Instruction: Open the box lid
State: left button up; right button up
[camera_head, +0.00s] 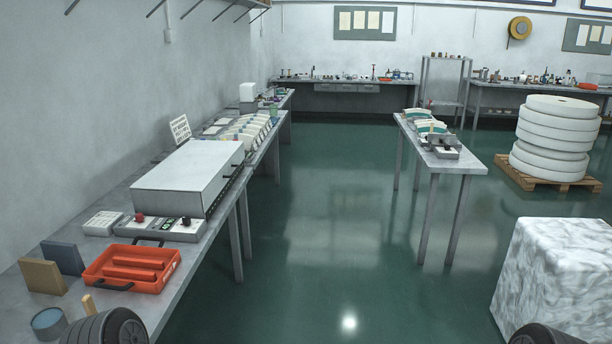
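A large pale grey box (188,180) with a flat top sits on the long grey table at the left. Its top looks shut, and I cannot make out a separate lid seam. A control panel (160,227) with a red knob (140,218) and buttons is at its near side. A dark rail with small parts runs along its right side. Dark ribbed parts of my own arms show at the bottom left and bottom right edges. Neither of my grippers is in view.
An orange tray (90,275) with handles, upright tan (42,276) and slate blocks (62,257) and a blue-grey round container (47,320) stand nearer on the table. A wall is at the left. A marbled white block (560,270) is at the right. The green floor (340,240) between is clear.

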aim_at(205, 167)
jog(key=i, duration=1.4)
jog(key=i+j+z, duration=0.1)
jog(key=i, duration=1.3)
